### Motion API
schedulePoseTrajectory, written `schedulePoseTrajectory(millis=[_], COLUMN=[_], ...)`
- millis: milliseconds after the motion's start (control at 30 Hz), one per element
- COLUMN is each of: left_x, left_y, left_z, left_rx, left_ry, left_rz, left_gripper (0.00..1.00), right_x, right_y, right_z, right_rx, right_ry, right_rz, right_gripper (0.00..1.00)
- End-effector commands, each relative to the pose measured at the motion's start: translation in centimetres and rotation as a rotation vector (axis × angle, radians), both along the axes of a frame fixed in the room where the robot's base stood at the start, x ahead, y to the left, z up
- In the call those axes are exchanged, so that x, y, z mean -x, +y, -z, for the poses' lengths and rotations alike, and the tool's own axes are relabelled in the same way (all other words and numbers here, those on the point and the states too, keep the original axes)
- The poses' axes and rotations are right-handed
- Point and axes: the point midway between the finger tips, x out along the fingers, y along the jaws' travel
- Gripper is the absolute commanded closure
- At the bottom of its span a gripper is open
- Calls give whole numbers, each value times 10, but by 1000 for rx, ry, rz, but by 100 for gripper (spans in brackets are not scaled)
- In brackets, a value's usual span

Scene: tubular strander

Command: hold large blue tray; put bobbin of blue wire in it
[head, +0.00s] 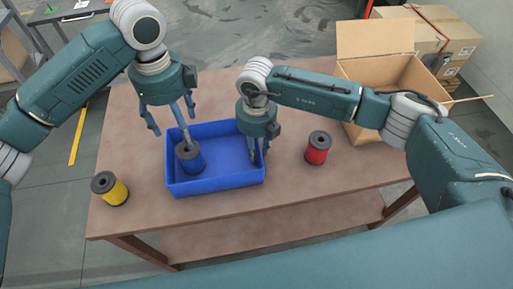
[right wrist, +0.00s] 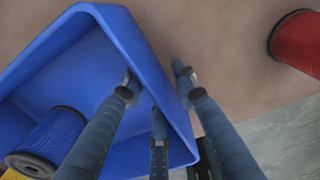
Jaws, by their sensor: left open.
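The large blue tray (head: 215,186) sits on the brown table, and its wall fills much of the right wrist view (right wrist: 75,22). The bobbin of blue wire (head: 191,161) stands upright inside it at the left; it also shows in the right wrist view (right wrist: 52,138). My left gripper (head: 172,135) is open just above and behind this bobbin, its fingers apart and empty. My right gripper (head: 259,158) is at the tray's right wall. In the right wrist view its fingers (right wrist: 156,80) straddle the wall, inside and outside, and look closed on it.
A bobbin of yellow wire (head: 110,189) stands at the table's left front corner. A bobbin of red wire (head: 317,148) stands right of the tray. An open cardboard box (head: 375,65) is at the right back. The table (head: 290,188) is clear in front of the red bobbin.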

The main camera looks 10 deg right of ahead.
Motion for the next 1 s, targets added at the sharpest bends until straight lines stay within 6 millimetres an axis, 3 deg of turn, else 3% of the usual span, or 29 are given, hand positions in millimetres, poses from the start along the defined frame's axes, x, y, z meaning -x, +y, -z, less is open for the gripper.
schedulePoseTrajectory(millis=[367, 800, 1000], left_x=[0, 0, 0], left_y=[0, 0, 0], left_z=[0, 0, 0], left_rx=[0, 0, 0], left_ry=[0, 0, 0], left_rz=[0, 0, 0], left_gripper=[26, 26, 26], right_x=[-1, -1, 0], right_y=[0, 0, 0], right_z=[-8, -94, -116], right_rx=[-1, -1, 0], right_ry=[-2, -3, -1], right_rz=[-1, 0, 0], right_gripper=[70, 70, 70])
